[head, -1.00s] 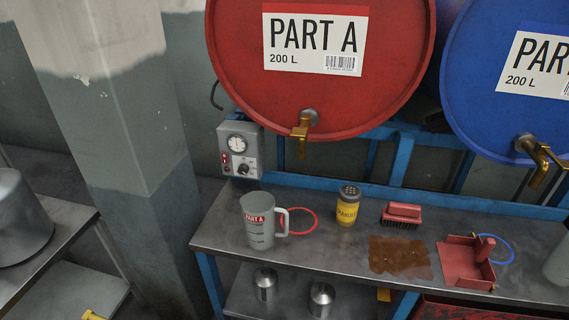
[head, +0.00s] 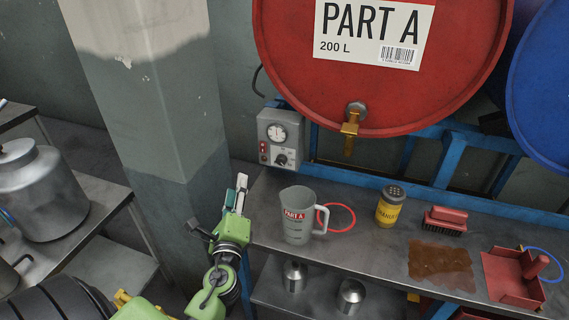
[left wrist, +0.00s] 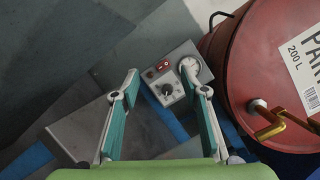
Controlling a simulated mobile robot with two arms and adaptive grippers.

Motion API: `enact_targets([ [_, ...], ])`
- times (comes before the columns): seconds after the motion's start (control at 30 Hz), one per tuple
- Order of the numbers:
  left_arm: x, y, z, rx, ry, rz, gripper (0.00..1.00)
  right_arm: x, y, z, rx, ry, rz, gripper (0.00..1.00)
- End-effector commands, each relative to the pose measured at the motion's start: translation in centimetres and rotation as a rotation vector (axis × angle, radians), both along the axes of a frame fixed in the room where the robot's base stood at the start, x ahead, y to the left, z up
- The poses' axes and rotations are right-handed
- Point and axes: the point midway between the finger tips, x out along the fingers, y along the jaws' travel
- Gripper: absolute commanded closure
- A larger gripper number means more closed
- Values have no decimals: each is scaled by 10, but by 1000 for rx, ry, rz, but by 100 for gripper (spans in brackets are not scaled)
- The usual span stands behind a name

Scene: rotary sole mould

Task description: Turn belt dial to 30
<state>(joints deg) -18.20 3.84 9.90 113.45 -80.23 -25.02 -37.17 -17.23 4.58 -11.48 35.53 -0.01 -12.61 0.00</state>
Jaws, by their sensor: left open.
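The belt dial is a dark knob (head: 282,160) on the lower front of a grey control box (head: 293,122), below a round white gauge (head: 277,133). The box hangs at the left of the red drum. In the left wrist view the knob (left wrist: 167,89) lies ahead, between and beyond the fingertips. The scale around it is too small to read. My left gripper (head: 240,186) is raised left of the bench, below and left of the box. It is open and empty, its fingers apart in the left wrist view (left wrist: 168,83), not touching the knob. My right gripper is out of view.
A red drum (head: 385,90) with a brass tap (head: 350,130) stands right of the box. A grey jug (head: 296,222), a red ring, a yellow shaker (head: 390,207) and a brush stand on the bench (head: 365,260). A concrete pillar (head: 150,100) is at left.

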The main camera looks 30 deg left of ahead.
Motion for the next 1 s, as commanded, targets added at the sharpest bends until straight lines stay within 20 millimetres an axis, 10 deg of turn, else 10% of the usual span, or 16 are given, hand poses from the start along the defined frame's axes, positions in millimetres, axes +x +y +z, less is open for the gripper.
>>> enact_targets([
  [0.4, 57, -30, -36, 850, 417, -243, 59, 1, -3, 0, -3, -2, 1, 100],
  [0.67, 74, -28, -45, 915, 461, -268, 59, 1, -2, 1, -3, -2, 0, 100],
  [1.0, 142, -12, -44, 914, 459, -266, 59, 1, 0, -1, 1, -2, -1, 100],
])
